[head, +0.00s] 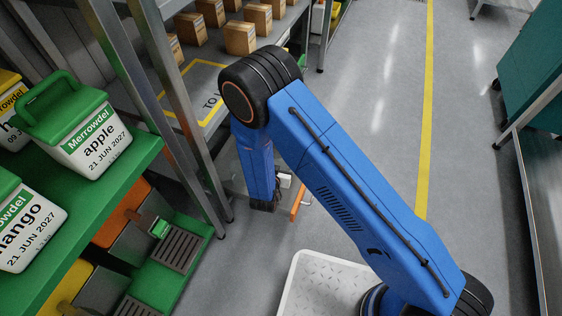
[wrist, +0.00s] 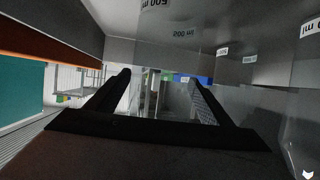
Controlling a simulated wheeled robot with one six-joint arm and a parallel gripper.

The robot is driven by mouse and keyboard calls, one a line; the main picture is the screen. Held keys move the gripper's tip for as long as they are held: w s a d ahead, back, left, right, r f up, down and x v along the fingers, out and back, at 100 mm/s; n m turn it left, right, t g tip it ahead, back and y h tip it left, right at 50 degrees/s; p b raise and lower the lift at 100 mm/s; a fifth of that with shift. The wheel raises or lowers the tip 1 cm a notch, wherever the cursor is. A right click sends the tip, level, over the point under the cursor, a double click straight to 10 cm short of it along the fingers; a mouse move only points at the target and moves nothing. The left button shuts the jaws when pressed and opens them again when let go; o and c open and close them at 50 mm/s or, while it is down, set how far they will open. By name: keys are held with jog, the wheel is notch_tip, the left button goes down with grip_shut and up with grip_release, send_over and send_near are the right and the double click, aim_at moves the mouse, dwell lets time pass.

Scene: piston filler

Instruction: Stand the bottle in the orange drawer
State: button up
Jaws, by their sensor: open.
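My gripper (wrist: 158,80) is open in the wrist view, its two dark fingers apart with nothing clearly between them. In the head view my gripper (head: 263,205) points down beside a low grey drawer with an orange front (head: 299,203). An orange strip (wrist: 45,43), apparently that drawer front, runs along the upper left of the wrist view. Grey walls marked "500 ml" (wrist: 175,25) lie close to the fingers. A small white piece (head: 285,180) shows beside my gripper. I cannot make out the bottle in either view.
A metal rack (head: 172,110) with cardboard boxes (head: 240,38) stands at upper left. A green shelf (head: 95,195) holds white tubs with green lids (head: 90,130). Below are orange (head: 122,215) and yellow dispensers. The floor right of my arm is clear, with a yellow line (head: 425,100).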

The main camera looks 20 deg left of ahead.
aim_at(279, 157)
jog(key=v, duration=1.2)
jog(key=shift+f, duration=0.1)
jog(key=w+r+g, duration=0.1)
jog(key=w+r, duration=0.2)
jog(key=w+r+m+g, duration=0.1)
jog(key=w+r, duration=0.2)
jog(key=r, duration=0.1)
jog(key=shift+w+r+y, duration=0.1)
jog(key=shift+w+y, duration=0.05)
jog(key=shift+y, duration=0.25)
jog(key=w+d+r+g+y, duration=0.25)
jog(key=d+r, duration=0.45)
jog(key=r, duration=0.5)
jog(key=w+d+r+g+y, duration=0.1)
jog(key=w+d+r+g, duration=0.15)
jog(key=d+r, duration=0.75)
jog(key=s+d+r, duration=0.3)
jog(key=d+r, duration=0.4)
jog(key=r, duration=0.1)
jog(key=s+d+r+h, duration=0.2)
jog(key=s+d+r, duration=0.1)
jog(key=s+d, duration=0.8)
jog(key=s+d+r+g+h, duration=0.1)
jog(key=s+d+r+h, duration=0.2)
jog(key=s+d, duration=0.8)
jog(key=shift+s+d+r+g, duration=0.2)
jog(key=shift+d+g, duration=0.1)
jog(key=shift+d, duration=0.9)
